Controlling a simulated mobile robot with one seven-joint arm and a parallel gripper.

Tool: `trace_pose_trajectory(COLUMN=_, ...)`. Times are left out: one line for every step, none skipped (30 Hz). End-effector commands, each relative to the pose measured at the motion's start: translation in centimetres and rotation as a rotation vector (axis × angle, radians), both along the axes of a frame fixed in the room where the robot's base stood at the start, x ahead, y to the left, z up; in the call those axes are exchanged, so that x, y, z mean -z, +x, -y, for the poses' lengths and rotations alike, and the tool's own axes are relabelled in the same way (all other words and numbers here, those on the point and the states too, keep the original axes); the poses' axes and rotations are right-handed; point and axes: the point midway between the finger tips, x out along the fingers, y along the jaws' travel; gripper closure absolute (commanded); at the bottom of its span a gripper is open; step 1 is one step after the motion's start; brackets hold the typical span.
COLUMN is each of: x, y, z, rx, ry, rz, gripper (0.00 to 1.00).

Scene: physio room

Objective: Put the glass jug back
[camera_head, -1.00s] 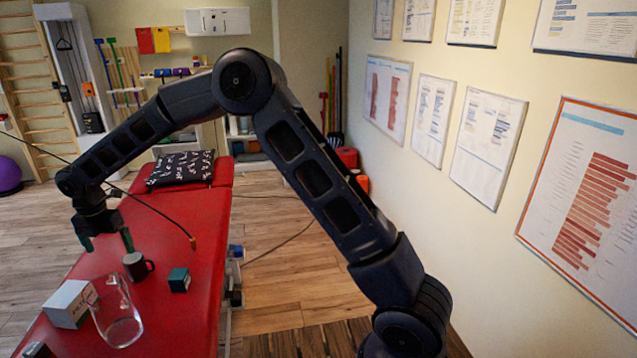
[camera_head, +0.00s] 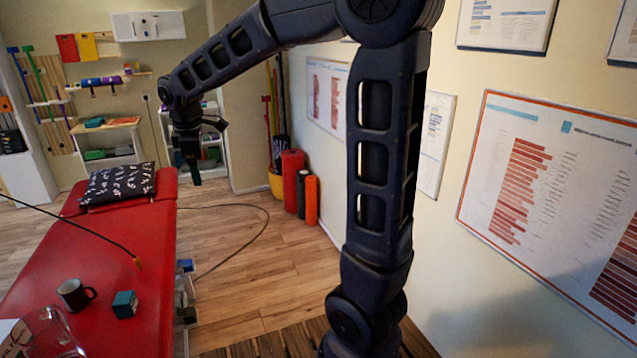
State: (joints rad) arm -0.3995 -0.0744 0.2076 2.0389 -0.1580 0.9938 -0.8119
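The clear glass jug (camera_head: 62,340) is at the bottom left corner of the view, on the red treatment table (camera_head: 115,240). Its lower part is cut off by the frame edge. A dark mug (camera_head: 75,294) and a small teal box (camera_head: 125,304) stand on the table just beyond it. My gripper (camera_head: 190,180) hangs pointing down in the upper middle left, high up and well away from the jug. It appears nearly edge-on, so its finger gap is not clear. I see nothing held in it.
A white box (camera_head: 12,338) is partly visible at the left edge, beside the jug. A black patterned pillow (camera_head: 118,185) lies at the table's far end. Red and orange rolls (camera_head: 300,185) stand by the right wall.

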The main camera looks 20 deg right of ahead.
Motion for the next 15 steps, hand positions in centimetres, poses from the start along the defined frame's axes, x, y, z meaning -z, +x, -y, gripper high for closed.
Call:
trace_pose_trajectory(x=-0.6, y=-0.7, z=2.4, rx=0.078, ry=0.018, rz=0.012, gripper=0.0)
trace_pose_trajectory(x=-0.9, y=-1.1, z=3.6, rx=0.123, ry=0.029, rz=0.018, gripper=0.0)
trace_pose_trajectory(x=-1.1, y=-1.7, z=5.1, rx=0.183, ry=0.044, rz=0.024, gripper=0.0)
trace_pose_trajectory(x=-1.3, y=-2.1, z=6.3, rx=0.229, ry=0.056, rz=0.03, gripper=0.0)
trace_pose_trajectory(x=-1.5, y=-2.6, z=7.5, rx=0.275, ry=0.066, rz=0.034, gripper=0.0)
trace_pose_trajectory(x=-1.7, y=-3.3, z=9.0, rx=0.336, ry=0.084, rz=0.042, gripper=0.0)
trace_pose_trajectory(x=-1.8, y=-3.8, z=10.1, rx=0.381, ry=0.096, rz=0.046, gripper=0.0)
trace_pose_trajectory(x=-1.9, y=-4.4, z=11.1, rx=0.427, ry=0.109, rz=0.051, gripper=0.0)
trace_pose_trajectory(x=-2.0, y=-5.2, z=12.5, rx=0.488, ry=0.127, rz=0.058, gripper=0.0)
trace_pose_trajectory(x=-2.0, y=-5.8, z=13.5, rx=0.532, ry=0.14, rz=0.063, gripper=0.0)
trace_pose_trajectory(x=-2.0, y=-6.4, z=14.5, rx=0.577, ry=0.154, rz=0.069, gripper=0.0)
trace_pose_trajectory(x=-2.0, y=-7.3, z=15.7, rx=0.636, ry=0.173, rz=0.076, gripper=0.0)
trace_pose_trajectory(x=-2.0, y=-7.9, z=16.7, rx=0.682, ry=0.188, rz=0.08, gripper=0.0)
trace_pose_trajectory(x=-1.9, y=-8.6, z=17.6, rx=0.726, ry=0.203, rz=0.085, gripper=0.0)
trace_pose_trajectory(x=-1.8, y=-9.5, z=18.7, rx=0.786, ry=0.224, rz=0.091, gripper=0.0)
